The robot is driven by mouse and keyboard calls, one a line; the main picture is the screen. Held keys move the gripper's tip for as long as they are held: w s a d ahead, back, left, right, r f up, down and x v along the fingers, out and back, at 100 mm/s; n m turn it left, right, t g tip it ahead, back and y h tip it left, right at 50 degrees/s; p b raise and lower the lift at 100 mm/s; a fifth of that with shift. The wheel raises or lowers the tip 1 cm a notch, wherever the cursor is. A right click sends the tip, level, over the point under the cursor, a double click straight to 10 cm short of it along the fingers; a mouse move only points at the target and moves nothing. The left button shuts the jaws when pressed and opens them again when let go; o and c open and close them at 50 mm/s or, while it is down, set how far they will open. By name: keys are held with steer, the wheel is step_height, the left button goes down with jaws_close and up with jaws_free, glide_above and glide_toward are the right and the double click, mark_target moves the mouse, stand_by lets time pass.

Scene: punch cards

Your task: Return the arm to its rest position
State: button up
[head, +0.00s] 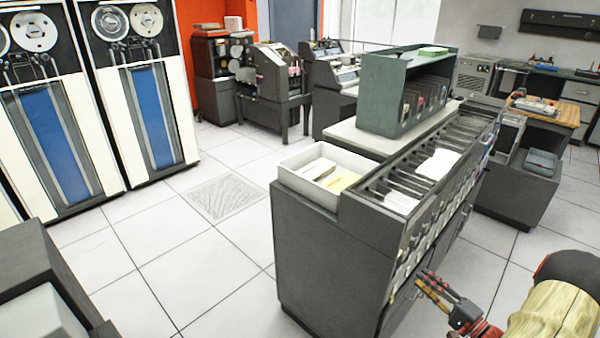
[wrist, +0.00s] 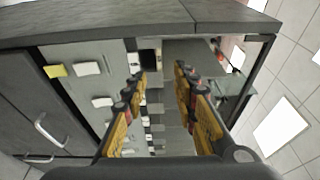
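My gripper (head: 430,285) is at the lower right of the head view, beside the right face of the long grey card sorter (head: 310,245). My yellow forearm runs off the bottom right corner. In the wrist view my gripper (wrist: 164,76) has its two fingers apart, with nothing between them. The side of a grey cabinet with white and yellow labels or cards fills the view beyond the fingertips. I cannot tell how far the fingertips are from it.
A white tray (head: 290,172) with cards stands on the sorter's near end. A green-grey rack (head: 375,85) stands behind it. Tape cabinets (head: 185,115) line the left. A wooden-topped desk (head: 567,112) is at the right. Floor (head: 150,270) is clear left of the sorter.

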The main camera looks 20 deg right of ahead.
steer(key=s+a+f+m+g+y, duration=0.3)
steer(key=a+f+g+y, duration=0.15)
steer(key=a, duration=0.35)
steer(key=s+a+r+n+g+y+p, duration=0.1)
steer(key=s+a+r+n+g, duration=0.2)
steer(key=a, duration=0.4)
steer(key=s+a+r+n+g+y+p, duration=0.1)
steer(key=s+a+r+g, duration=0.1)
steer(key=a+g, duration=0.45)
steer(key=a+r+n+h+p, duration=0.1)
steer(key=a+r+n+h, duration=0.2)
steer(key=r, duration=0.7)
steer(key=s+a+r+n+t+h+p, duration=0.1)
steer(key=a+r+n+h+p, duration=0.1)
steer(key=a+r+n, duration=0.5)
steer(key=s+a+r+n+h+p, duration=0.1)
steer(key=a+r+n, duration=0.4)
steer(key=a+r, duration=0.5)
step_height(320, 180, up, 3)
steer(key=h+p, duration=0.1)
steer(key=h, duration=0.1)
steer(key=shift+a+n+t+h, duration=0.2)
steer(key=shift+n+t+h, duration=0.1)
steer(key=shift+h, duration=0.05)
